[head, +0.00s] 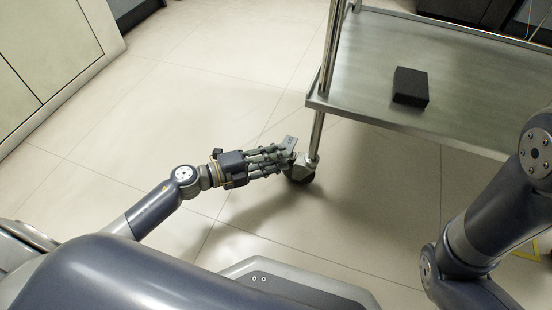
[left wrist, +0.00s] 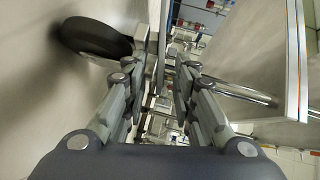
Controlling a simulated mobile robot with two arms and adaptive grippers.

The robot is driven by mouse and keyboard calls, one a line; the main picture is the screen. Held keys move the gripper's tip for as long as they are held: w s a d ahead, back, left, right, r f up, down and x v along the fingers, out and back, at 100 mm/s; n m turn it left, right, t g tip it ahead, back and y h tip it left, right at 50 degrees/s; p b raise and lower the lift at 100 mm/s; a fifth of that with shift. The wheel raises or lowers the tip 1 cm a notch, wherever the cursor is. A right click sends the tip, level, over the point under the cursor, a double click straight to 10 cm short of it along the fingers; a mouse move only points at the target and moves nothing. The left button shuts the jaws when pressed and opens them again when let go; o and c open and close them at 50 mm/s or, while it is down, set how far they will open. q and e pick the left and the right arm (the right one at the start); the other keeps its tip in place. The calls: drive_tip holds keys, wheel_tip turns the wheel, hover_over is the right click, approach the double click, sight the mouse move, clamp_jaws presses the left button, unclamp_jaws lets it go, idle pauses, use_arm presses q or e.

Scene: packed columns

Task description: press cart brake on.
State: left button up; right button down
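The cart (head: 365,118) is a metal shelf cart at the upper right, and its near-left leg (head: 317,136) runs down to a caster with a dark wheel (head: 301,176). A light grey bracket (head: 305,160) sits above the wheel. My left gripper (head: 289,153) is low beside this caster, its fingertips at the bracket; I cannot tell whether they touch. In the left wrist view the fingers (left wrist: 158,68) stand apart with a gap between them, and the wheel (left wrist: 95,38) shows at the upper left. The brake lever is not clearly distinguishable. My right gripper is out of view.
A black box (head: 411,86) lies on the cart's shelf. Pale cabinets (head: 45,50) stand at the far left. The tiled floor (head: 170,100) between the cabinets and the cart is clear. My right arm is at the right, close to the cart's near side.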

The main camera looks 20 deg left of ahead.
use_arm(q)
drive_tip(key=shift+c, duration=0.2)
clamp_jaws()
drive_tip(key=shift+s+f+m+b, duration=0.1)
drive_tip(key=shift+f+m+b, duration=0.2)
drive_tip(key=shift+f+b, duration=0.35)
drive_tip(key=shift+m+t+h, duration=0.4)
drive_tip(key=shift+t, duration=0.2)
drive_tip(key=shift+s+f+m+t+h+b, duration=0.1)
drive_tip(key=shift+f+m+t+h+b, duration=0.3)
drive_tip(key=shift+m+h, duration=0.6)
drive_tip(key=shift+f, duration=0.1)
drive_tip(key=shift+o, duration=0.2)
unclamp_jaws()
